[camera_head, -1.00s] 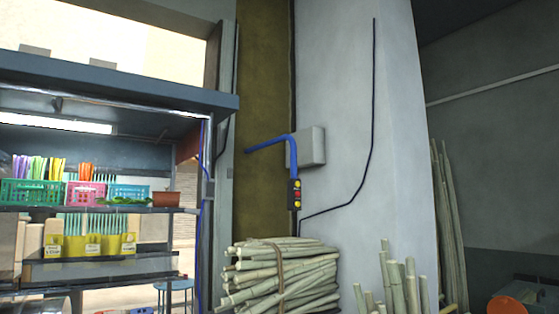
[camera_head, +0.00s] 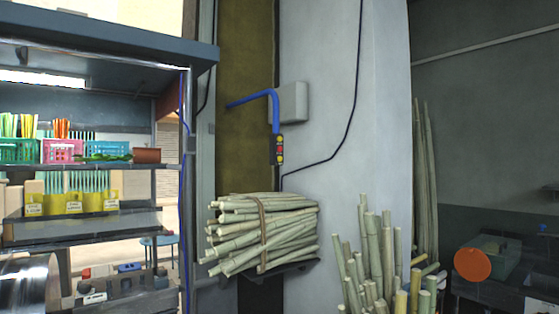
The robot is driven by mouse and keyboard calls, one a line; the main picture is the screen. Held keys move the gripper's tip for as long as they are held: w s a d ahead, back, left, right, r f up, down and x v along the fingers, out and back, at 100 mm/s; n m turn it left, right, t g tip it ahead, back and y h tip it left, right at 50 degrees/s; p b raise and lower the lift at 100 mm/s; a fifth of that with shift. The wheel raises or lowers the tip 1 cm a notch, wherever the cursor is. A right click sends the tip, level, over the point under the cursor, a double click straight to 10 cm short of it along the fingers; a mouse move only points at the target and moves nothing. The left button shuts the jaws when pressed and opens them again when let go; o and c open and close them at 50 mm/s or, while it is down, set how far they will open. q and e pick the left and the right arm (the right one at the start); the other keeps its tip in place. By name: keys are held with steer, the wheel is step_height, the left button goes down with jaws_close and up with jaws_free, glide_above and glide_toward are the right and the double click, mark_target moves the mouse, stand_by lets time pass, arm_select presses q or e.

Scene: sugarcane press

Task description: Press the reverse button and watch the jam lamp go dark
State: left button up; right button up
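A small dark control box (camera_head: 279,150) with yellow and red round spots hangs at the end of a blue pipe in front of the pale wall. At this size I cannot tell which spot is a button or a lamp, or whether any is lit. Below the shelves at the lower left are small red (camera_head: 86,273) and blue (camera_head: 130,267) parts on a dark ledge; I cannot tell what they are. No reverse button or jam lamp can be identified for certain. Neither of my grippers is in view.
A tied cane bundle (camera_head: 262,232) sits below the control box. Loose canes (camera_head: 374,255) stand to its right. Shelves (camera_head: 90,165) with baskets fill the left, above a shiny metal cylinder (camera_head: 30,284). An orange disc (camera_head: 472,264) is at the lower right.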

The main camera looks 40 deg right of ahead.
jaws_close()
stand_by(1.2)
